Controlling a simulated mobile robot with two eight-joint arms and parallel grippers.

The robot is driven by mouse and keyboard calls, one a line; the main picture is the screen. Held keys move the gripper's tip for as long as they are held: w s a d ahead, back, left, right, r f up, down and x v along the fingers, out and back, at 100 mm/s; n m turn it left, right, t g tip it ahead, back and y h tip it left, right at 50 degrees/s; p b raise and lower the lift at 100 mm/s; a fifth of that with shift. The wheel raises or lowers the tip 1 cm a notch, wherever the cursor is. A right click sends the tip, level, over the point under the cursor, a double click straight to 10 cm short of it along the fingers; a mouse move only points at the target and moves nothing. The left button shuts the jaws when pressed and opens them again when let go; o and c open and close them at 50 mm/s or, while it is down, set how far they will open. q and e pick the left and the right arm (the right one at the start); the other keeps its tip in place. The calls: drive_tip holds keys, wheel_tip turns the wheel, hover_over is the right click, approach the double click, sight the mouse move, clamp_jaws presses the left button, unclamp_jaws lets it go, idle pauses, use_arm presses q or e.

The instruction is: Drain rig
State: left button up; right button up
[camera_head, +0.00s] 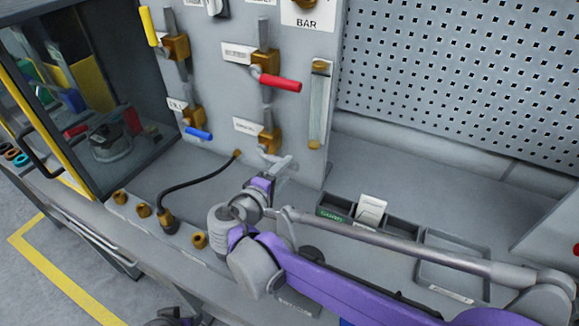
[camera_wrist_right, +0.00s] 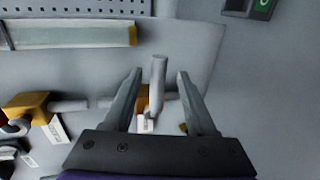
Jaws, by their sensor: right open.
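The rig panel (camera_head: 222,75) carries brass valves with yellow, red and blue levers. The lowest valve (camera_head: 268,140) on the right pipe is brass, with a label on its left. My right gripper (camera_head: 277,166) is just in front of it and below it. In the right wrist view my right gripper (camera_wrist_right: 160,76) is open. A grey cylindrical handle (camera_wrist_right: 158,84) stands between its fingers, with gaps on both sides. Brass shows behind this handle. The red lever (camera_head: 280,83) is above, and the blue lever (camera_head: 198,133) is to the left.
A black hose (camera_head: 187,182) runs from the panel's foot to a brass fitting (camera_head: 167,220) on the bench. A glass gauge (camera_head: 319,104) hangs on the panel's right side. Small bins (camera_head: 335,206) and a shallow tray (camera_head: 452,262) lie near my right arm.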

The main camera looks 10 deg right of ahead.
drive_tip(key=v, duration=0.7)
idle(0.4)
